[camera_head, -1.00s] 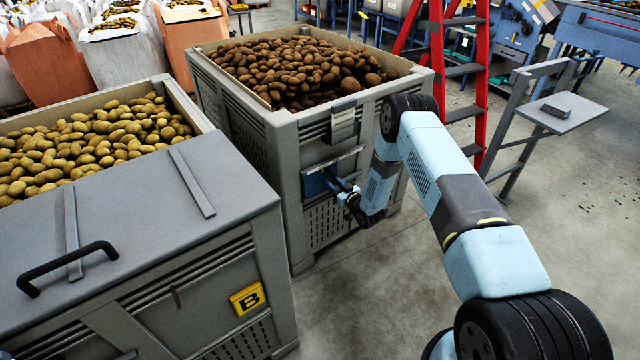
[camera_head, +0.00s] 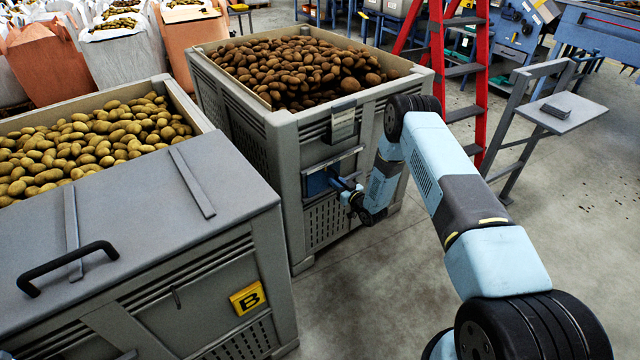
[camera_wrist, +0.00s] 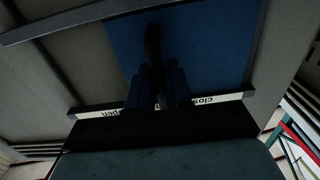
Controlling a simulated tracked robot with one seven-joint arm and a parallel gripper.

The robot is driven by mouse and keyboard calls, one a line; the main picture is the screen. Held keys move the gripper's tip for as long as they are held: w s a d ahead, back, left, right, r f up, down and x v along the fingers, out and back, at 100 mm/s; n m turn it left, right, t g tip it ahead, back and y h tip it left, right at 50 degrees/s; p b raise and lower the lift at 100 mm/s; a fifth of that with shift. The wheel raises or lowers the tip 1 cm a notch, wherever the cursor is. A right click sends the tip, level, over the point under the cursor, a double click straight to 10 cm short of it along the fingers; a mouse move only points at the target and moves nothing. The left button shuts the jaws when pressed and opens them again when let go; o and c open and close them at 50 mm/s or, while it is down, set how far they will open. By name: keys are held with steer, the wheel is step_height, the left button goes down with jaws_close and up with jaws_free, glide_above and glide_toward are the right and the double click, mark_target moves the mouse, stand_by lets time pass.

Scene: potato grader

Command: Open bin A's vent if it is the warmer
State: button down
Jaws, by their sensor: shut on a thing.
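The far bin (camera_head: 291,150), full of brown potatoes, has a blue vent panel (camera_head: 316,183) low on its front; no letter shows on it. My gripper (camera_head: 337,183) is at that panel. In the wrist view, my gripper (camera_wrist: 160,85) is shut on a dark upright handle (camera_wrist: 153,42) in front of the blue panel (camera_wrist: 205,45). A white strip (camera_wrist: 215,98) there carries upside-down, partly hidden words, "open" and "close". A small grey box (camera_head: 342,124) hangs on the bin's upper front; its face is not readable. The near bin (camera_head: 268,265) has a yellow B plate (camera_head: 247,298).
A grey lid with a black handle (camera_head: 67,267) covers the front of the near bin. A red ladder (camera_head: 437,60) stands behind the far bin. A small stand (camera_head: 562,112) is at the right. Open floor lies between the bins and the stand.

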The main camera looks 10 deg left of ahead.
steer(key=shift+w+d, duration=2.2)
steer(key=shift+d, duration=0.35)
steer(key=shift+w+d, duration=2.05)
steer(key=shift+d, duration=0.1)
steer(key=shift+c, duration=2.4)
jaws_free()
steer(key=v, duration=2.3)
